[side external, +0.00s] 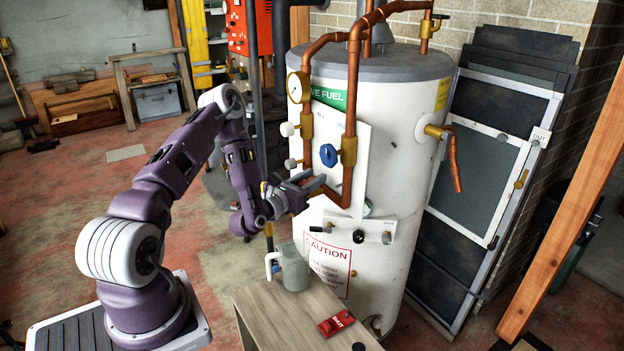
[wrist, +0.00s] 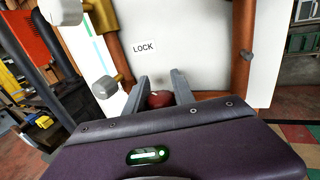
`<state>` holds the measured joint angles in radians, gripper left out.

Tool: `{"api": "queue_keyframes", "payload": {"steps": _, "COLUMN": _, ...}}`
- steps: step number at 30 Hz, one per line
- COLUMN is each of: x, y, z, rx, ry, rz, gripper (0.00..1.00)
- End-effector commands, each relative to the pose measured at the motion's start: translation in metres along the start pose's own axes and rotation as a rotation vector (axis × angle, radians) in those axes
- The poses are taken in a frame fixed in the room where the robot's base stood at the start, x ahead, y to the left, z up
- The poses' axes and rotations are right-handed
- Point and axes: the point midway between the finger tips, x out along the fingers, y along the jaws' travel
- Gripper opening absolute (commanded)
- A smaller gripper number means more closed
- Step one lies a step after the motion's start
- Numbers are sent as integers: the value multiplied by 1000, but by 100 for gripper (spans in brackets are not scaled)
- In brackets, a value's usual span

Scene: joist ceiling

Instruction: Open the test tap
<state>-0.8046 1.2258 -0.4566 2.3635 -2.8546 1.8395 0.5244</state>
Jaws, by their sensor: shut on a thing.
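My gripper (side external: 314,184) is at the lower left of the white panel on the heater's front. In the wrist view its two grey fingers (wrist: 161,88) stand on either side of a small dark red knob (wrist: 158,99) and are shut on it. I take this knob for the test tap, but no label on it is readable. Its stem is mostly hidden by the fingers and my gripper body. The white panel (wrist: 195,50) behind it carries a LOCK label (wrist: 143,47). How far the knob is turned cannot be told.
White knobs (side external: 287,129) on brass fittings are just above my gripper. A grey jug (side external: 291,268) stands below on a wooden table (side external: 275,315) with a red tag (side external: 337,322).

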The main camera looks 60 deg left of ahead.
Motion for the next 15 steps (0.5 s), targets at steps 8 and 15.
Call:
{"api": "queue_keyframes", "payload": {"steps": 8, "x": 1, "y": 0, "z": 3, "rx": 0, "ry": -10, "rz": 0, "gripper": 0}}
{"api": "queue_keyframes", "payload": {"steps": 15, "x": 1, "y": 0, "z": 2, "rx": 0, "ry": -7, "rz": 0, "gripper": 52}}
